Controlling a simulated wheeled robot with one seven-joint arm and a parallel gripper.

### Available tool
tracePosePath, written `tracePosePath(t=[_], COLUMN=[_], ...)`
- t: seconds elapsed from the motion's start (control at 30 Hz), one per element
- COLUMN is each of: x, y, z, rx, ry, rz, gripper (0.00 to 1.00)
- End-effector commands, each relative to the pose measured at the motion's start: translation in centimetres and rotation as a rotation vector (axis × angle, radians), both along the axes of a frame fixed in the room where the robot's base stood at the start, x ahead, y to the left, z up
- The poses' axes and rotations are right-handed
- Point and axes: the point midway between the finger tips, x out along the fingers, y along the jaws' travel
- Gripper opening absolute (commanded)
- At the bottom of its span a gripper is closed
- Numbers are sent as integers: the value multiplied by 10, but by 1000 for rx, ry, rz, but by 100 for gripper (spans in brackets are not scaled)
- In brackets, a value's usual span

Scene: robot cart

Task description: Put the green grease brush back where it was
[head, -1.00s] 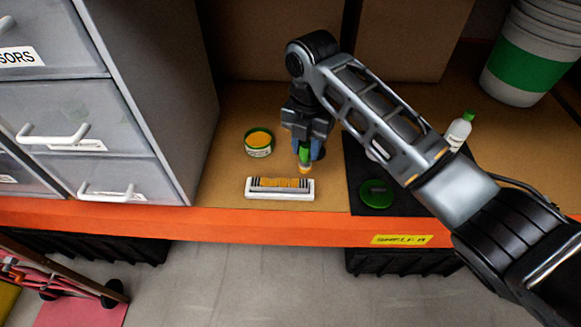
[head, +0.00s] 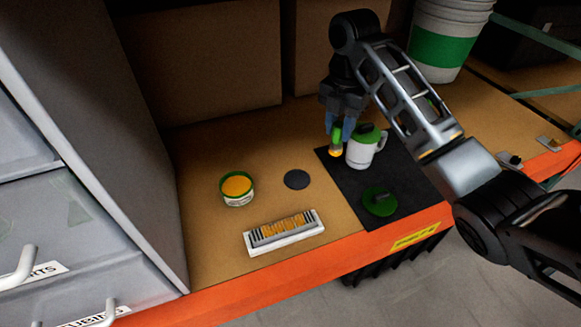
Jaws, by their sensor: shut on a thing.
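My gripper (head: 343,126) is shut on the green grease brush (head: 337,136), whose yellow-orange tip points down. It holds the brush above the black mat's (head: 343,187) far left part, beside a white mug-like container (head: 362,154) with a green top. I cannot tell whether the brush touches this container. An open tin of orange grease (head: 238,198) with a green rim stands on the shelf to the left. A round green lid (head: 380,202) lies on the mat nearer the front edge.
A white tray (head: 285,240) with a row of orange-smeared pieces lies near the orange shelf edge (head: 250,284). A flat dark grey disc (head: 297,179) lies on the bare shelf between tin and mat. Grey drawers (head: 90,240) bound the left, cardboard boxes (head: 200,60) the back.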

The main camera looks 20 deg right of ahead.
Motion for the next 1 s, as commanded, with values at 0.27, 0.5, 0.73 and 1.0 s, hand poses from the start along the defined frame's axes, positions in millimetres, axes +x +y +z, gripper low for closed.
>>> tracePosePath(t=[0.27,0.5,0.73,1.0], x=[20,31,31,32], y=[56,84,87,86], z=[-34,-53,-75,-96], rx=[0,0,0,1], ry=[4,0,4,-1], rz=[5,4,1,2], gripper=[0,0,0,0])
